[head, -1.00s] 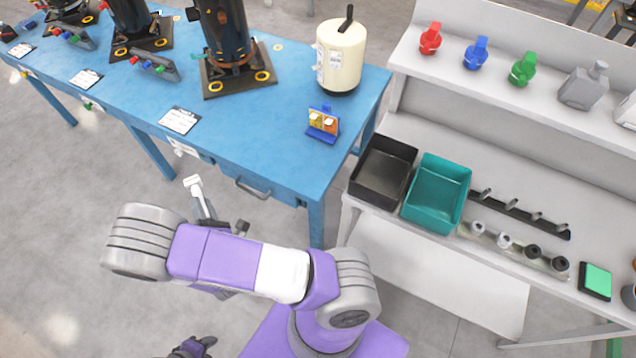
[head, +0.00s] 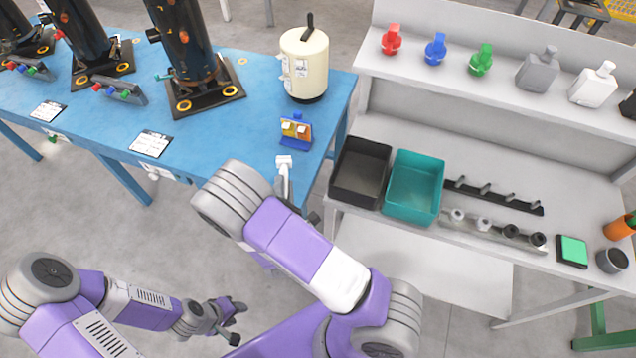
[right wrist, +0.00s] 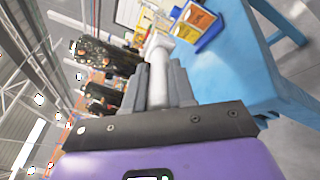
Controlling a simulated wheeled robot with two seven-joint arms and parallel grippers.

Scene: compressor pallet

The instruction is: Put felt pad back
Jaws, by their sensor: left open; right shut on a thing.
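My right gripper (right wrist: 167,86) is shut on a white T-shaped piece (right wrist: 158,48), held by its stem. In the head view the white piece (head: 284,163) is by the blue table's front right corner, just in front of a small blue stand (head: 296,143). Whether this piece is the felt pad I cannot tell. The stand carries yellow and orange blocks with small white faces; it also shows just beyond the piece in the right wrist view (right wrist: 212,38). My right arm partly hides its gripper in the head view. My left gripper (head: 235,322) is open and empty, low over the floor.
A cream canister (head: 304,65) stands behind the stand on the blue table (head: 220,135). Dark compressors (head: 185,45) stand to the left. A black bin (head: 360,172) and teal bin (head: 414,188) sit on the grey bench, with a green pad (head: 572,250) further right.

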